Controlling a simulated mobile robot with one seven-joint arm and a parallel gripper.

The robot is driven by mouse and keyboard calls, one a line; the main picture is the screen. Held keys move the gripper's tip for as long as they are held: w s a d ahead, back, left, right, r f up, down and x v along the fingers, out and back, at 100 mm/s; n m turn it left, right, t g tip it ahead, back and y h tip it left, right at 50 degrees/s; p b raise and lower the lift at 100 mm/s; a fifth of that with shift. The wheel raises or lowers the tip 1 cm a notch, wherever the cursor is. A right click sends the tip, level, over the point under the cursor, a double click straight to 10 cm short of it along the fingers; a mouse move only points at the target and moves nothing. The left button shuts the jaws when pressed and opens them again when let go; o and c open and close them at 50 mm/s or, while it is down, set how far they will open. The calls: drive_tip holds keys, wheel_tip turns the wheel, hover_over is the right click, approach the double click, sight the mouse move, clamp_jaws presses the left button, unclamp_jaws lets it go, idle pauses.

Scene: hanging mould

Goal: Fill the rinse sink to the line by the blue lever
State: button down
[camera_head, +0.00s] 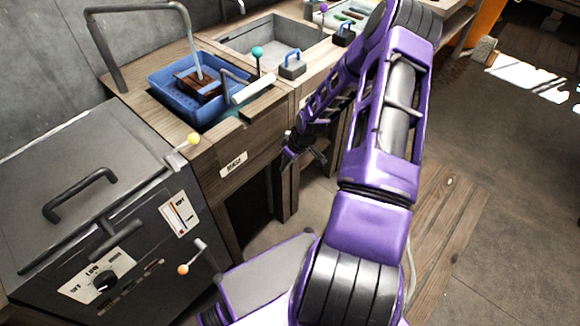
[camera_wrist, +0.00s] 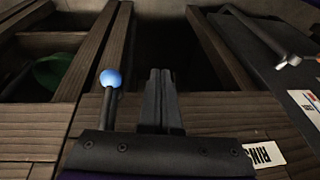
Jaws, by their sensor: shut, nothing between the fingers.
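The label RINSE (camera_head: 233,163) is on the wooden front below a blue tub (camera_head: 182,108), which holds a brown slatted block (camera_head: 199,86). Some teal water shows beside the tub; I cannot make out a fill line. A lever with a blue ball (camera_wrist: 111,79) stands just left of my closed fingers in the wrist view, apart from them. In the head view a lever with a teal ball (camera_head: 257,52) stands behind the tub; I cannot tell whether it is the same one. My gripper (camera_head: 304,156) is shut and empty, in front of the wooden counter.
A grey machine (camera_head: 85,190) with a handle, a dial and yellow and orange knobbed levers stands at the left. A grey basin (camera_head: 270,45) lies behind the tub. A tall dark faucet (camera_head: 140,8) arches over the tub's side. Open floor lies at the right.

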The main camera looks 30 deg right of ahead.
drive_tip(key=s+a+r+p, duration=0.1)
drive_tip(key=s+a+r, duration=0.4)
drive_tip(key=s+a, duration=0.1)
drive_tip(key=shift+a, duration=0.7)
drive_tip(key=shift+w+d, duration=0.1)
idle(3.9)
